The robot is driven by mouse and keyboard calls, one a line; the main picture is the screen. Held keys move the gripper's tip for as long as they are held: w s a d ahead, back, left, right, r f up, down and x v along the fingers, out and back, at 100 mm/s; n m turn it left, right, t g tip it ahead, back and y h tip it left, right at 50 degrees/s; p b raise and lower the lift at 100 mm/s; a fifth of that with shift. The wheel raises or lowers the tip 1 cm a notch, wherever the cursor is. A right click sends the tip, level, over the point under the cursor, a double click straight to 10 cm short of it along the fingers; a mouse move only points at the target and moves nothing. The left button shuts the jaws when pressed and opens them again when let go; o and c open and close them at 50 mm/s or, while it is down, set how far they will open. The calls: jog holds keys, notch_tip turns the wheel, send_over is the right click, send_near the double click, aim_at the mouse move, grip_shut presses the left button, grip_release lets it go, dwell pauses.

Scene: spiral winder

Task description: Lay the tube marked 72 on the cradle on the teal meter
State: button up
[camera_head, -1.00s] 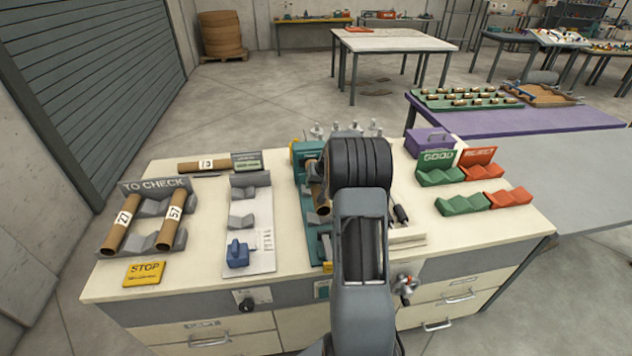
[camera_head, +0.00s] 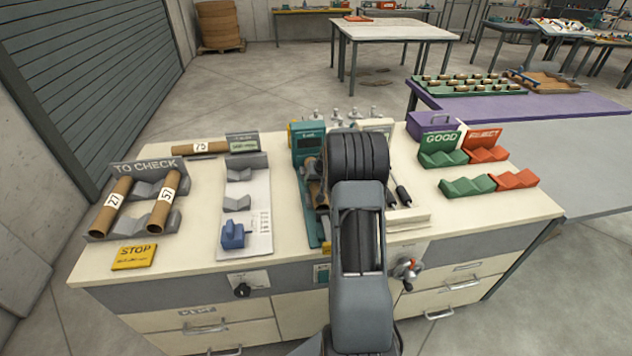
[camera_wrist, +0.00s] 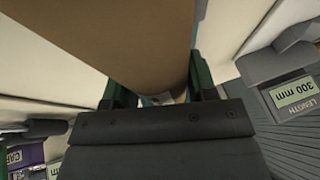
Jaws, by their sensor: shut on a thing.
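The teal meter (camera_head: 308,140) stands near the middle of the bench, with its upright box at the back. My gripper is hidden behind my arm in the head view; in the wrist view my gripper (camera_wrist: 160,92) is shut on a brown cardboard tube (camera_wrist: 130,40). Part of this tube (camera_head: 314,195) shows left of my arm, over the teal meter's base. No number shows on it, so I cannot read whether it is 72. The meter's cradle is mostly hidden by my arm and the tube, and I cannot tell whether the tube touches it.
Tubes 27 (camera_head: 113,205) and 57 (camera_head: 164,203) lie in the TO CHECK rack at left. Another tube (camera_head: 199,148), seemingly 75, lies behind. A length gauge with a blue block (camera_head: 233,236) stands left of the meter. Green (camera_head: 466,187) and red (camera_head: 515,179) cradles stand right.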

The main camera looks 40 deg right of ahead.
jog(key=o, duration=1)
jog(key=b+v, duration=0.1)
jog(key=v, duration=1.3)
jog(key=shift+f, duration=0.1)
jog(key=shift+m+g, duration=0.5)
jog(key=shift+g, duration=0.4)
jog(key=s+a+f, duration=0.2)
jog(key=s, duration=0.1)
jog(key=s+a+f, duration=0.1)
jog(key=shift+s+a+f, duration=0.15)
jog(key=shift+s+a, duration=0.2)
jog(key=shift+s, duration=0.05)
jog(key=shift+s+a+r+n, duration=0.95)
jog(key=shift+s+a, duration=1.5)
jog(key=shift+a, duration=1.6)
jog(key=shift+s+a+r+n, duration=0.5)
jog(key=shift+s+a+n, duration=0.9)
jog(key=shift+s+a, duration=1.85)
jog(key=shift+s+a+r+n, duration=0.7)
jog(key=shift+s+a+n, duration=0.75)
jog(key=shift+a, duration=3.4)
